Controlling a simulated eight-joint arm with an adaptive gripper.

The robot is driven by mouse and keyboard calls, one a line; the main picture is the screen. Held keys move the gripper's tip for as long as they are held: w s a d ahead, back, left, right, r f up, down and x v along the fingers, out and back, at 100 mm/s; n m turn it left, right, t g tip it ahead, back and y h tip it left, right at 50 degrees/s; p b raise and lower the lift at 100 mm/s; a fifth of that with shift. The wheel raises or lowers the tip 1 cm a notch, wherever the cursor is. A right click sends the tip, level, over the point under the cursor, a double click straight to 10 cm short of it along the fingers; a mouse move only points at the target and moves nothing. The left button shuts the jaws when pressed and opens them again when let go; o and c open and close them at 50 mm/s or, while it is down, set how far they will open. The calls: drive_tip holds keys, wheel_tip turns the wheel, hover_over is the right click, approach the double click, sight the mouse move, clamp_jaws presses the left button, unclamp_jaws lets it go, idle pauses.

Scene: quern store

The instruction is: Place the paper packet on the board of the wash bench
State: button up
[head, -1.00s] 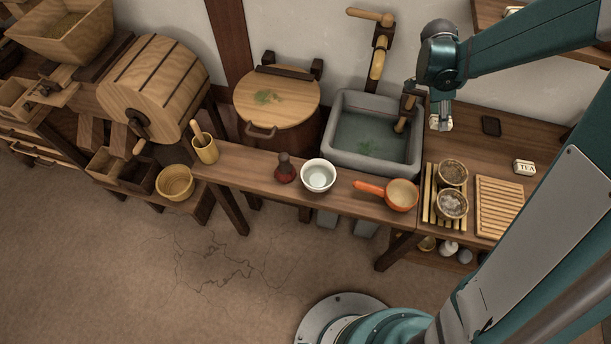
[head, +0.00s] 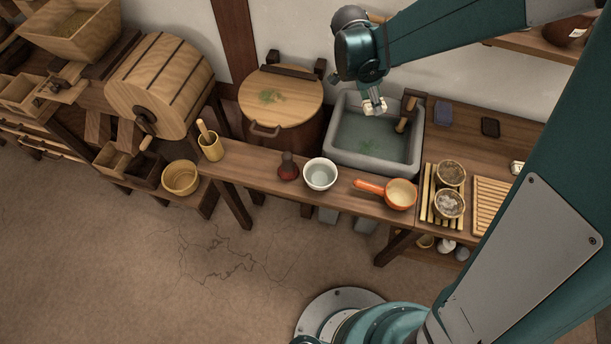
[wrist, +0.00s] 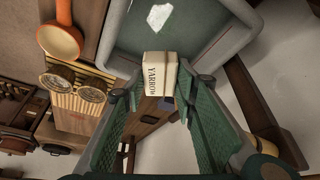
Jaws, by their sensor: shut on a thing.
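The paper packet (wrist: 160,78) is a small cream block with "YARROW" printed on its side. My gripper (wrist: 160,96) is shut on it, its two green fingers on either side. In the head view the packet (head: 375,107) shows small and pale under my gripper (head: 373,98), above the grey stone sink (head: 336,150), apart from any surface. The wash bench has a long brown wooden board (head: 240,163) running left in front of the sink. It carries a red-brown flask (head: 287,167), a white bowl (head: 320,175) and an orange-handled pan (head: 400,194).
A wooden cup with a pestle (head: 211,148) stands at the board's left end. Bowls on a slatted rack (head: 429,195) and a ribbed board (head: 487,201) lie to the right. Dark blue (head: 444,114) and black (head: 490,127) items lie right of the sink. Board space left of the flask is bare.

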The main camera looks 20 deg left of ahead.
drive_tip(key=s+a+f+n+b, duration=0.2)
drive_tip(key=s+a, duration=0.4)
drive_tip(key=a, duration=0.6)
drive_tip(key=s+a+f+n+t+y+b, duration=0.1)
drive_tip(key=s+a+f+n+b, duration=0.1)
drive_tip(key=s+a, duration=0.5)
drive_tip(key=s+a+f+n+t+y+b, duration=0.1)
drive_tip(key=s+a, duration=0.6)
drive_tip(key=a, duration=1)
wheel_tip(320, 180, down, 3)
drive_tip(key=n+b, duration=0.1)
drive_tip(key=n, duration=0.1)
drive_tip(key=shift+s+a+r+n, duration=0.15)
drive_tip(key=shift+a+n, duration=0.05)
drive_tip(key=shift+n, duration=0.2)
drive_tip(key=shift+f+b, duration=0.8)
drive_tip(key=shift+f, duration=2.35)
drive_tip(key=shift+f+b, duration=0.55)
drive_tip(key=shift+f, duration=1.3)
drive_tip(key=shift+f, duration=0.15)
